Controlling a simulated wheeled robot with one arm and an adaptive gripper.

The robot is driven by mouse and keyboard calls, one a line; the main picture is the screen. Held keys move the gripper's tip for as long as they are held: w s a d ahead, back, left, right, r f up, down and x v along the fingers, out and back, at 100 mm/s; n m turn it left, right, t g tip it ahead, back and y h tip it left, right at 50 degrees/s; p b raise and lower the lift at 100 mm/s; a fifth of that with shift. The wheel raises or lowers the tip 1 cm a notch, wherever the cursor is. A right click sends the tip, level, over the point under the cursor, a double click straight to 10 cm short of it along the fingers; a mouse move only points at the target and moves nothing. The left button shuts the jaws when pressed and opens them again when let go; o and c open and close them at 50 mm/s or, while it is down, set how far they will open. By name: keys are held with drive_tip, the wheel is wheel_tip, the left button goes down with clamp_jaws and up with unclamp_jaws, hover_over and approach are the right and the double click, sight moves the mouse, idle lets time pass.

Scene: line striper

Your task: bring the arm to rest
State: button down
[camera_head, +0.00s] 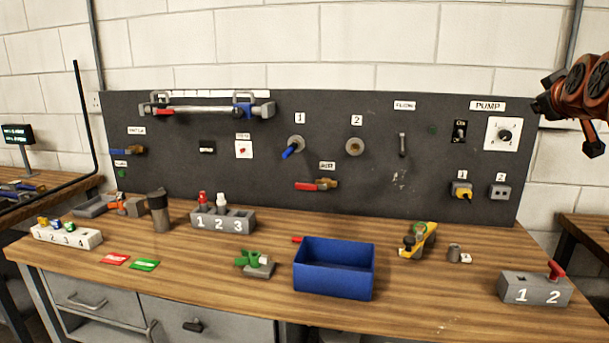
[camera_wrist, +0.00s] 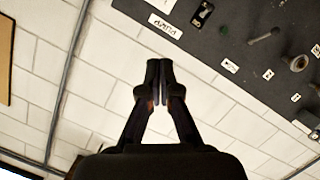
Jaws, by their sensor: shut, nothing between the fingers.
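My arm comes in at the upper right of the head view. In the wrist view my gripper (camera_wrist: 160,72) is shut, its two fingertips together with nothing between them. Behind the fingers are the white block wall and the edge of the dark panel (camera_wrist: 250,60). In the head view my gripper (camera_head: 590,145) hangs in the air at the right, beyond the right end of the panel (camera_head: 370,130). It is well above the bench and touches nothing that I can see.
The wooden bench (camera_head: 330,318) carries a blue bin (camera_head: 333,280), a grey block marked 1 and 2 (camera_head: 520,290), a yellow tool (camera_head: 418,240), a green valve (camera_head: 254,262) and a block marked 1 2 3 (camera_head: 221,222). The air around my gripper is clear.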

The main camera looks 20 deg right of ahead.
drive_tip(key=shift+w+a+f, duration=0.2)
drive_tip(key=shift+w, duration=0.5)
